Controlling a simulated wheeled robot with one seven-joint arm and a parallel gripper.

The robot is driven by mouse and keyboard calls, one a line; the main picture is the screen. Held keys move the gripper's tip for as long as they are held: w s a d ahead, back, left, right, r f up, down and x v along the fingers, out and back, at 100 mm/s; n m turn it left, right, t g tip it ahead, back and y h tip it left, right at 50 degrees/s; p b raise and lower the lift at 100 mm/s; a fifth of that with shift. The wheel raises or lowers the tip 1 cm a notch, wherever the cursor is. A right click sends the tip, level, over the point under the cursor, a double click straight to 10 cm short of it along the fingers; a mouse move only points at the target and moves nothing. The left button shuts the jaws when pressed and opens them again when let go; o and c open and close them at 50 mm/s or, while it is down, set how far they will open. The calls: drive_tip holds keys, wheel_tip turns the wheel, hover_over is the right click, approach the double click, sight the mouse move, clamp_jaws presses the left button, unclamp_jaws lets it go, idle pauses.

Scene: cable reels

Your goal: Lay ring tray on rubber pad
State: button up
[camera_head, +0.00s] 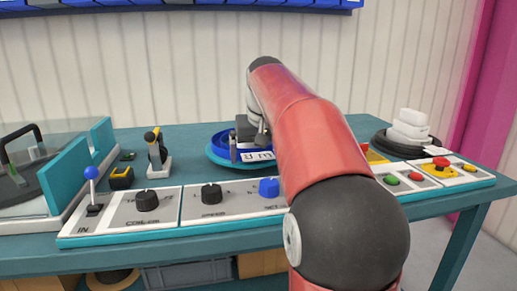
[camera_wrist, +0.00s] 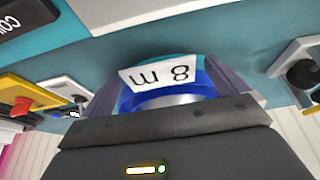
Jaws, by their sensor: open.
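The ring tray (camera_head: 216,155) appears to be the round blue and teal piece on the table behind the control panels. It carries a white label reading "8 m". In the wrist view its blue ring (camera_wrist: 185,90) and the label sit between my fingers. My gripper (camera_head: 248,146) is open over the tray, with a finger at each side of the label; contact cannot be told. My arm hides the tray's right part. A black round piece (camera_head: 383,143) at the right, under stacked white blocks (camera_head: 410,128), may be the rubber pad; I cannot tell for sure.
Control panels with knobs (camera_head: 211,194) and buttons line the front edge. A glass-covered station (camera_head: 40,165) with teal walls stands at the left. A small black and yellow tool (camera_head: 156,150) stands upright left of the tray. A yellow and black item (camera_head: 121,177) lies beside it.

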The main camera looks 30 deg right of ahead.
drive_tip(key=shift+c, duration=0.5)
drive_tip(key=c, duration=1.8)
drive_tip(key=shift+r+p, duration=0.75)
drive_tip(key=shift+r+p, duration=0.45)
drive_tip(key=shift+p, duration=0.1)
drive_tip(key=shift+r, duration=1.05)
